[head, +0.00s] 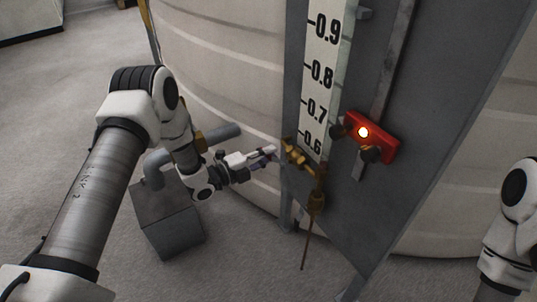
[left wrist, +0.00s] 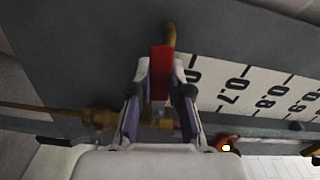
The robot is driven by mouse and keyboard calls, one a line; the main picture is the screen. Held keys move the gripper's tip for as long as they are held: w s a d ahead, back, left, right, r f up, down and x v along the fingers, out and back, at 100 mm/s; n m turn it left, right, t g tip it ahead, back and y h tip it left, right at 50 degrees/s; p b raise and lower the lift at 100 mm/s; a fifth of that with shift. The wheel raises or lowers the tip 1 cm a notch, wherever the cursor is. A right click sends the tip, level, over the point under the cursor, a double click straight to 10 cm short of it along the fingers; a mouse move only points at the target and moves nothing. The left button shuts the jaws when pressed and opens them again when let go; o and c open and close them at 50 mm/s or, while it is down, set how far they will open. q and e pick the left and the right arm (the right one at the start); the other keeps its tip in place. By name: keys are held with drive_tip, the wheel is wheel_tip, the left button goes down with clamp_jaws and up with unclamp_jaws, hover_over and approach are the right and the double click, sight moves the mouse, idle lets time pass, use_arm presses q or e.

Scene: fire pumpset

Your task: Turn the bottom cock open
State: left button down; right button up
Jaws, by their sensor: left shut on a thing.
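The bottom cock is a brass fitting (head: 297,155) at the lower end of the white level scale (head: 320,80). Its brass body also shows in the left wrist view (left wrist: 100,117). A red lever handle (left wrist: 162,68) stands between the fingers of my left gripper (left wrist: 161,98), which is shut on it. In the head view my left gripper (head: 266,154) reaches the cock from the left, and the handle is mostly hidden there. My right gripper is out of view; only part of the right arm shows at the right edge.
A red box with a glowing lamp (head: 371,136) sits on the grey panel (head: 420,60) right of the scale. A brass piece with a thin rod (head: 316,202) hangs below the cock. A large pale tank (head: 215,70) stands behind; a grey block with a pipe (head: 170,225) stands below my left arm.

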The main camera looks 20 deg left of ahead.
use_arm(q)
drive_tip(key=shift+a+r+m+p, duration=0.1)
drive_tip(key=shift+r+m+p, duration=0.35)
drive_tip(key=shift+m, duration=0.35)
drive_tip(key=shift+w, duration=0.1)
drive_tip(key=c, duration=1.1)
unclamp_jaws()
drive_tip(key=shift+o, duration=0.2)
drive_tip(key=v, duration=1.2)
